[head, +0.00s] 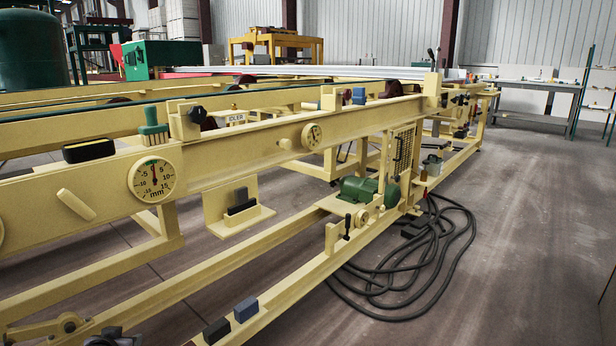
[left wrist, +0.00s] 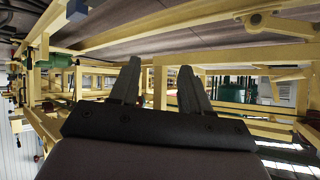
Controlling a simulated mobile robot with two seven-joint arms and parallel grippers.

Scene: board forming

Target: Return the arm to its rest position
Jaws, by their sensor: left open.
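My left gripper (left wrist: 159,68) shows in the left wrist view with its two dark fingers spread apart. Nothing is between the fingers, and they touch nothing that I can see. Beyond them is the cream-yellow frame (left wrist: 215,16) of the machine, which appears turned in this view. In the head view, a small dark shape at the bottom left edge is cut off, and I cannot tell whether it is part of my arm. My right gripper is in neither view.
The long cream machine rail (head: 235,153) crosses the head view. It carries a round dial (head: 154,180), a green brush (head: 154,127) and a black block (head: 88,151). Dark blocks (head: 246,309) sit on the lower beam. A black hose (head: 440,262) lies coiled on otherwise open floor (head: 540,230) at right.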

